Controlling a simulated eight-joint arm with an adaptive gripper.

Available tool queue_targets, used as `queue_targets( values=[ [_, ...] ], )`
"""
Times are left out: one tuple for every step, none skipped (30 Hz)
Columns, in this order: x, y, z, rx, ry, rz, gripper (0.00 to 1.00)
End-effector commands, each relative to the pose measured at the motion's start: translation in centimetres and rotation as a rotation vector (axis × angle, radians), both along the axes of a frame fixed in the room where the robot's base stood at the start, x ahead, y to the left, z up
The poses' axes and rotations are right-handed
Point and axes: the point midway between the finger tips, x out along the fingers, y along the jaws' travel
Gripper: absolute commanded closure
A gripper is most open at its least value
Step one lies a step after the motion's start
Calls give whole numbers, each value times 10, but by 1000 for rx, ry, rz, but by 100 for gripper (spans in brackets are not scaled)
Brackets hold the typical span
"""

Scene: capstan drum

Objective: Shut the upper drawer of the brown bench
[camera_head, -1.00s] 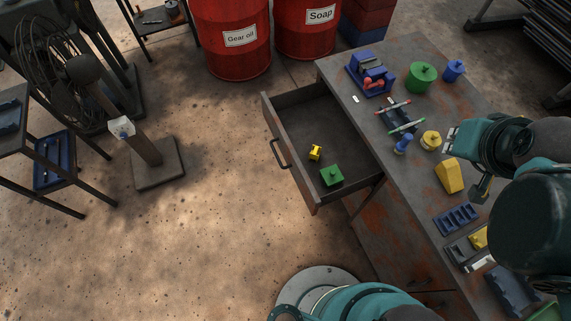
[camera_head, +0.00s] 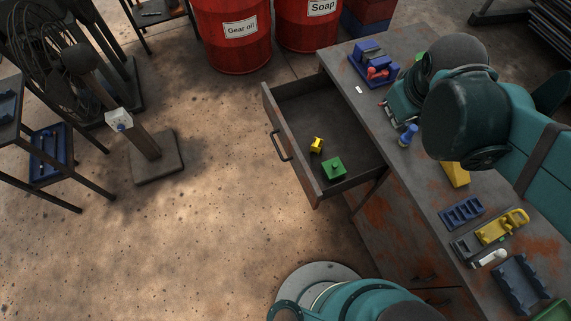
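The brown bench (camera_head: 392,222) stands at the right, its worn top showing orange rust patches. Its upper drawer (camera_head: 325,108) is pulled far out to the left, with a dark bar handle (camera_head: 279,146) on its front. A yellow piece (camera_head: 316,145) and a green block with a knob (camera_head: 333,168) lie inside the drawer. My gripper (camera_head: 392,108) is above the bench top, right of the drawer and apart from its handle. My arm hides much of the gripper, and I cannot tell whether its fingers are open or shut.
A blue vise-like tool (camera_head: 368,62), a blue knobbed piece (camera_head: 408,136), a yellow block (camera_head: 457,174) and blue trays (camera_head: 461,213) are on the bench top. Red drums (camera_head: 232,40) stand behind. A post on a square base (camera_head: 157,160) stands left; the floor before the drawer is clear.

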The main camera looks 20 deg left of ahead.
Motion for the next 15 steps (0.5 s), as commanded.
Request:
queue_targets(
  values=[
    [3, 10, -8, -17, 8, 39, 100],
    [4, 15, -11, -29, 14, 61, 100],
    [5, 22, -16, -43, 21, 90, 100],
    [6, 27, -19, -54, 25, 113, 100],
    [6, 32, -23, -65, 30, 134, 100],
    [7, 39, -28, -80, 38, 164, 100],
    [8, 44, -32, -90, 42, 186, 100],
    [9, 49, -36, -102, 46, 207, 100],
    [9, 56, -40, -118, 52, 237, 100],
    [9, 61, -44, -128, 57, 258, 100],
    [10, 67, -48, -139, 62, 282, 100],
    [10, 73, -54, -153, 69, 310, 100],
    [10, 79, -57, -164, 74, 332, 100],
    [10, 84, -62, -175, 79, 354, 100],
    [10, 91, -67, -190, 84, 384, 100]
  ],
)
